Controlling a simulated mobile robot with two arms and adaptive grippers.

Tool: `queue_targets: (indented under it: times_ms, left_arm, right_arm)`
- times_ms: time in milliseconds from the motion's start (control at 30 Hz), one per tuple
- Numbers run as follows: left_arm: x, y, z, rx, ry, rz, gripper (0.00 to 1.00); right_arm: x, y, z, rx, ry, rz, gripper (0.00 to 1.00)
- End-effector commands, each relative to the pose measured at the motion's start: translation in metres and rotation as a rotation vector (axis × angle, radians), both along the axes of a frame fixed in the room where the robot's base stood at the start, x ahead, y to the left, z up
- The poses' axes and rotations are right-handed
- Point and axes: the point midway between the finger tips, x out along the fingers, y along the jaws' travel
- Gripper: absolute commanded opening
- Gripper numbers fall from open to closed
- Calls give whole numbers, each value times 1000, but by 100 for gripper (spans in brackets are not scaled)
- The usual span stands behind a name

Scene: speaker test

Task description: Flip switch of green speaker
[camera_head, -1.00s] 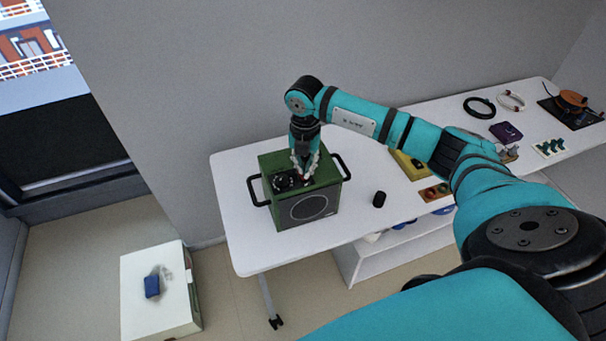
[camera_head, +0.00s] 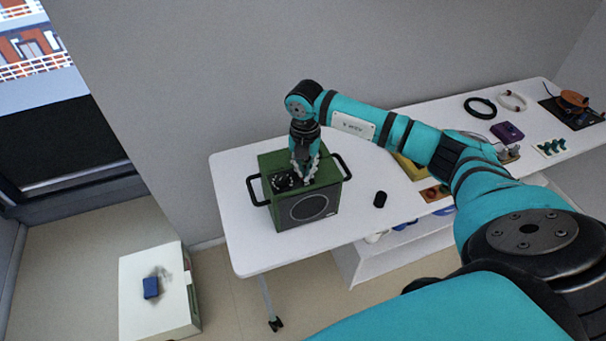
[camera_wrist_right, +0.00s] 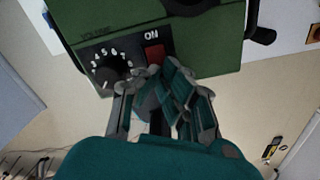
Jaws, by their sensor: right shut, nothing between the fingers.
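The green speaker (camera_head: 304,191) stands on the white table, with black handles at its sides and a round grille on its front. In the right wrist view the speaker (camera_wrist_right: 215,45) shows a black panel with a volume knob (camera_wrist_right: 112,69) and a red switch (camera_wrist_right: 154,54) under the word ON. My right gripper (camera_head: 305,179) is above the speaker's top, pointing down at the panel. In the wrist view the right gripper (camera_wrist_right: 168,75) has its fingertips close by the red switch, shut and empty. I cannot tell whether they touch it. My left gripper is not in view.
Cables, a purple box (camera_head: 507,132) and other items lie farther right. A white box (camera_head: 150,317) with a blue object stands on the floor at left.

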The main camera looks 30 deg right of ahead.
Motion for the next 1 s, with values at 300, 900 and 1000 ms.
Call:
queue_targets:
  times_ms: [300,900,1000]
  left_arm:
    - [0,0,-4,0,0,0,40]
    - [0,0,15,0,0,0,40]
    - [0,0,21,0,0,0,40]
  right_arm:
    - [0,0,-6,0,0,0,0]
    - [0,0,22,0,0,0,0]
    - [0,0,30,1,-1,0,0]
